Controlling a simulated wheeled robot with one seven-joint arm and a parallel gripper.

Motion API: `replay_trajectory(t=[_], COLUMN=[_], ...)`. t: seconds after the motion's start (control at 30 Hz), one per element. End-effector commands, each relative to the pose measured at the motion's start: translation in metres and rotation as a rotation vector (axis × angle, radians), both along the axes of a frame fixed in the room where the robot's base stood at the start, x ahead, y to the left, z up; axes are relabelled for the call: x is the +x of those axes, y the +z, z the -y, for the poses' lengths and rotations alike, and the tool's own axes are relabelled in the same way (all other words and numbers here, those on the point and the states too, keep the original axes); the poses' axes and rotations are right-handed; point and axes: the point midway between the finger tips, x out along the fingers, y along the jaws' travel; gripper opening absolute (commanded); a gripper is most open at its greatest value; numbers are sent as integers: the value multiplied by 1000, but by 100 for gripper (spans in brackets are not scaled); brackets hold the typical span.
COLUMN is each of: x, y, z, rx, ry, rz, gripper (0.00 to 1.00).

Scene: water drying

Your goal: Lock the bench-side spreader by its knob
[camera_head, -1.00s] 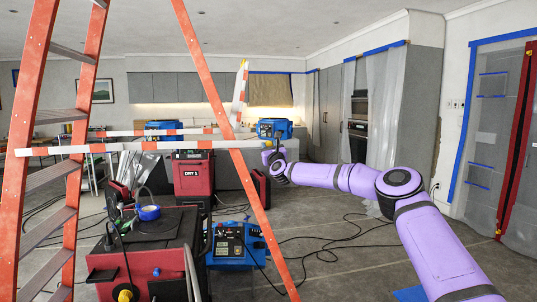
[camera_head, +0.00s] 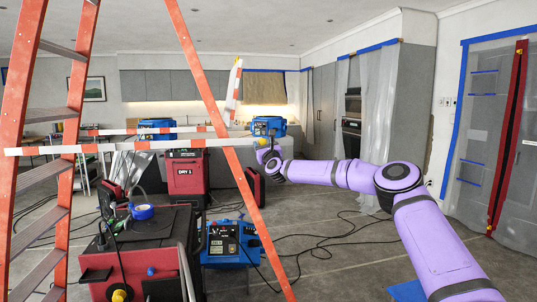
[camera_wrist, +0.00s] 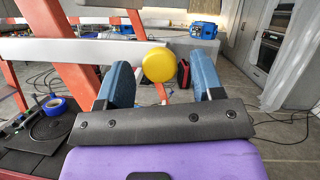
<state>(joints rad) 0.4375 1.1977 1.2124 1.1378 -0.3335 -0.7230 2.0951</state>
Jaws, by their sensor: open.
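The orange stepladder (camera_head: 227,142) stands at the left of the head view, with long white-and-orange spreader bars across it. The nearer bar (camera_head: 110,148) runs level toward my gripper (camera_head: 268,158), which is small at the end of my purple arm. In the wrist view, a round yellow knob (camera_wrist: 158,66) lies between the two blue fingers of my gripper (camera_wrist: 162,60). The fingers are open, with a visible gap on each side of the knob. A white bar (camera_wrist: 90,51) runs behind the left finger toward the knob. The knob's mount is hidden behind its face.
A red DRY 1 machine (camera_head: 186,172), a blue machine (camera_head: 230,240) and a dark red-and-black case (camera_head: 135,265) stand near the ladder. Black cables (camera_head: 330,240) cross the floor at the right. Blue units (camera_head: 157,128) stand on the bench behind.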

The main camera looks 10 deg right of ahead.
Motion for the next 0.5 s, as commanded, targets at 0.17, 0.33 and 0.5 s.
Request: replay_trajectory(t=[0.17,0.33,0.5], x=[-23,-48,-70], y=[-9,-19,-28], z=[3,6,7], rx=[0,-2,0], ry=[1,0,0], rz=[-1,-1,0], gripper=[61,61,61])
